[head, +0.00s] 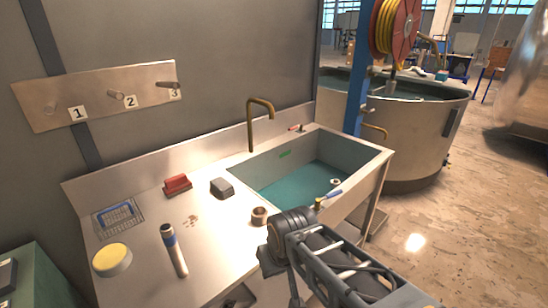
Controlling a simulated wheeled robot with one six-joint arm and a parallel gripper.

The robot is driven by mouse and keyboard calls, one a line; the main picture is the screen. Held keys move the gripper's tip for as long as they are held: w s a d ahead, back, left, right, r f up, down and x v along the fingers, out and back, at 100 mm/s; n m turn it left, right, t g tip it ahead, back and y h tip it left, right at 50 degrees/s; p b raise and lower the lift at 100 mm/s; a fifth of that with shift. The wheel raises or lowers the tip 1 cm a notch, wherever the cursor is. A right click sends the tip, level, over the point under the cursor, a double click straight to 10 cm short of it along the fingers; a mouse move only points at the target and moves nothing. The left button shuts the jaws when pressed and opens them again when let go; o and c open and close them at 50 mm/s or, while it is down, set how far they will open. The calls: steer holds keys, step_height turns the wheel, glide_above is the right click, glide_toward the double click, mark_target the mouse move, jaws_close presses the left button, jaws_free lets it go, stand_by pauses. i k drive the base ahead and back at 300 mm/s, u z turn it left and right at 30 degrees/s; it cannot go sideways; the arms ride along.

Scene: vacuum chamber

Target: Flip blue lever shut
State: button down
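A small blue lever (333,194) shows at the front right rim of the sink, close to a yellow-brass fitting (319,202). The lever points up and to the right; I cannot tell from here whether it is open or shut. My dark grey arm (330,262) reaches in from the lower right, and its rounded joint lies just below and left of the lever in the picture. I cannot make out my gripper's fingers.
The steel sink (355,168) holds greenish water under a brass tap (250,125). A red-handled valve (296,128) is on its back rim. A copper-coloured ring (259,216), grey block (222,188), red brush (177,185) and blue-banded cylinder (174,250) occupy the counter.

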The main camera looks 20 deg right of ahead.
mark_target(317, 207)
steer(key=u, duration=1.45)
steer(key=k, duration=1)
steer(key=z, duration=1.1)
steer(key=i, duration=0.5)
